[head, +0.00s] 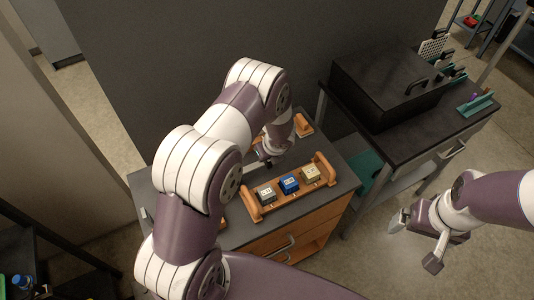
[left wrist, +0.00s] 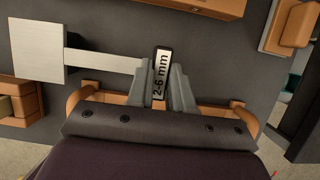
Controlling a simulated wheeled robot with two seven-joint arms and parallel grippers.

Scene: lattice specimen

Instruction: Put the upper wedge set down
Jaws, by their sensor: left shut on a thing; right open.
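My left gripper (head: 266,158) is low over the grey cabinet top, behind the wooden tray, and mostly hidden by my arm in the head view. In the left wrist view my left gripper (left wrist: 163,90) is shut on a narrow piece labelled "2-6 mm" (left wrist: 161,72), apparently the wedge set. A pale square plate (left wrist: 37,48) with a pale bar lies left of the fingers; whether it joins the held piece is unclear. Contact beneath the held piece is hidden. My right gripper (head: 416,243) is open and empty, out over the floor at right.
A wooden tray (head: 284,211) with raised ends holds a grey block (head: 265,195), a blue block (head: 289,184) and a tan block (head: 311,175). A wooden piece (head: 303,124) stands at the cabinet's back corner. A black case (head: 385,85) sits on the bench at right.

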